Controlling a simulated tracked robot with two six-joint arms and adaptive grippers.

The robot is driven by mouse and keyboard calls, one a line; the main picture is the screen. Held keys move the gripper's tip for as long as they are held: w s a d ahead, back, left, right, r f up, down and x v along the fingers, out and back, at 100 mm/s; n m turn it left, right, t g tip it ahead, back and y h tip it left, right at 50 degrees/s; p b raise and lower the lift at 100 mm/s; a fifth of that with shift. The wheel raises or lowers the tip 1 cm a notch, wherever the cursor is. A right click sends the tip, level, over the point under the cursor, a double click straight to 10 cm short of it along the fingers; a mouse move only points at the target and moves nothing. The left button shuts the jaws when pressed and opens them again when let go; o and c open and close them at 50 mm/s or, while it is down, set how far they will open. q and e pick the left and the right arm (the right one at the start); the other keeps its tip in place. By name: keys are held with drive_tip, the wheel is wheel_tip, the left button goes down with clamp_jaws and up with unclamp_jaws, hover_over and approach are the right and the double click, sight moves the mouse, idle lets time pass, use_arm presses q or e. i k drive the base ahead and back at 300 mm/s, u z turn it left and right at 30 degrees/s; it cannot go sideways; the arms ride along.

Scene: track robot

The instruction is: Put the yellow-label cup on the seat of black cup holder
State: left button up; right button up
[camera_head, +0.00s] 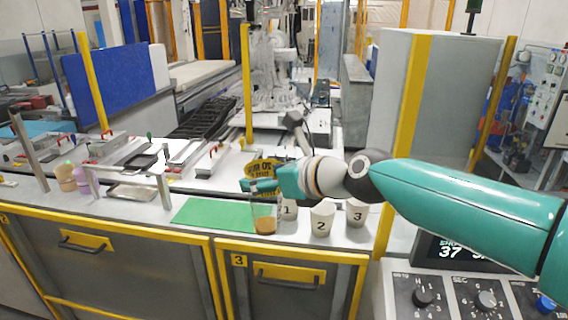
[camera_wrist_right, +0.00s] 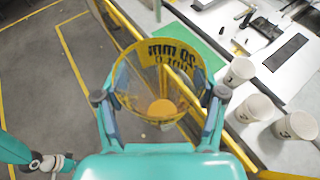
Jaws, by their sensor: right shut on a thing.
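My right gripper (camera_head: 264,187) is shut on the yellow-label cup (camera_wrist_right: 160,75), a clear cup with a yellow band and dark lettering. In the head view its label (camera_head: 262,169) shows above the fingers and its amber bottom (camera_head: 264,226) below them, by the right end of the green mat. In the right wrist view the fingers (camera_wrist_right: 160,105) flank the cup. A dark flat piece (camera_head: 146,161) lies on the bench at left; I cannot tell whether it is the black cup holder. My left gripper (camera_wrist_right: 64,164) seems to show small at lower left.
White numbered cups 1 (camera_head: 288,209), 2 (camera_head: 321,219) and 3 (camera_head: 356,213) stand close to the right of the held cup. The green mat (camera_head: 212,214) is bare.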

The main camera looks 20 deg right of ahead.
sight(280, 161)
drive_tip(key=z, duration=0.05)
drive_tip(key=i, duration=1.5)
drive_tip(key=u, duration=0.05)
